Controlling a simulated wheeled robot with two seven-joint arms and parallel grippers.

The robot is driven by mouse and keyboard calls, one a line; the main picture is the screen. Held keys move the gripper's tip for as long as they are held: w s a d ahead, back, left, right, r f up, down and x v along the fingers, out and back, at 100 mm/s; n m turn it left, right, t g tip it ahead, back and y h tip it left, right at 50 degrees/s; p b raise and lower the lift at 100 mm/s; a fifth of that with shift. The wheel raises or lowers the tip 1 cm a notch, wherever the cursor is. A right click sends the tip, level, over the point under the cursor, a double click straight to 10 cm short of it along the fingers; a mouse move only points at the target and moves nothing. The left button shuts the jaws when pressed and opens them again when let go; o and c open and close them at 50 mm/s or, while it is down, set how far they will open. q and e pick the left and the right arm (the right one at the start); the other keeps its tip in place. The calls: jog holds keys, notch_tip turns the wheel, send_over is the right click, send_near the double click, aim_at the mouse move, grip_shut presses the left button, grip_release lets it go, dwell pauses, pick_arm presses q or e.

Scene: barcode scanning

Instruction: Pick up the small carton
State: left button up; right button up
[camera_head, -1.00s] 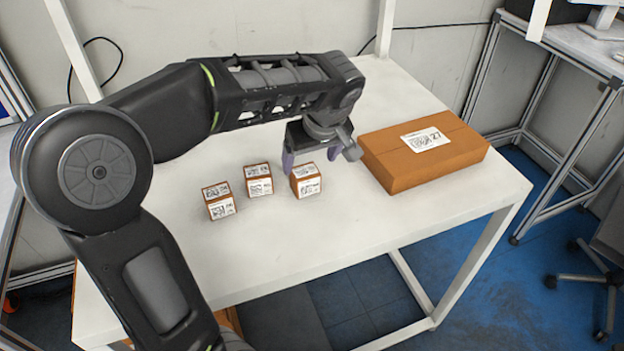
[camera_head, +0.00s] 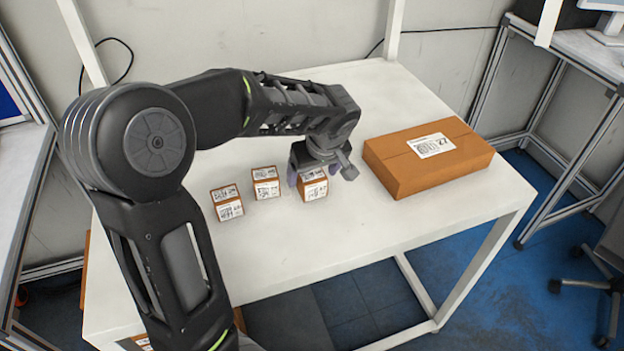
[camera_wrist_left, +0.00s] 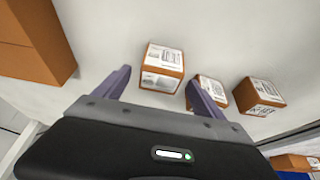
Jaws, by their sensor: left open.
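Three small brown cartons with white labels stand in a row on the white table: a left one (camera_head: 227,203), a middle one (camera_head: 266,183) and a right one (camera_head: 314,188). My left gripper (camera_head: 316,184) is open and low over the right carton, partly hiding its top. In the left wrist view this carton (camera_wrist_left: 162,68) sits ahead of and between the two spread fingers (camera_wrist_left: 158,88). The other two cartons, the middle one (camera_wrist_left: 209,91) and the left one (camera_wrist_left: 259,96), are to the right there. My right gripper is not seen.
A large brown box (camera_head: 427,158) with a white label lies right of the gripper. The white table (camera_head: 350,235) is clear in front of the cartons. A wall is behind, and another workbench stands at the far right.

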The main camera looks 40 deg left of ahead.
pick_arm(q)
jog(key=shift+x, duration=0.95)
jog(key=c, duration=1.6)
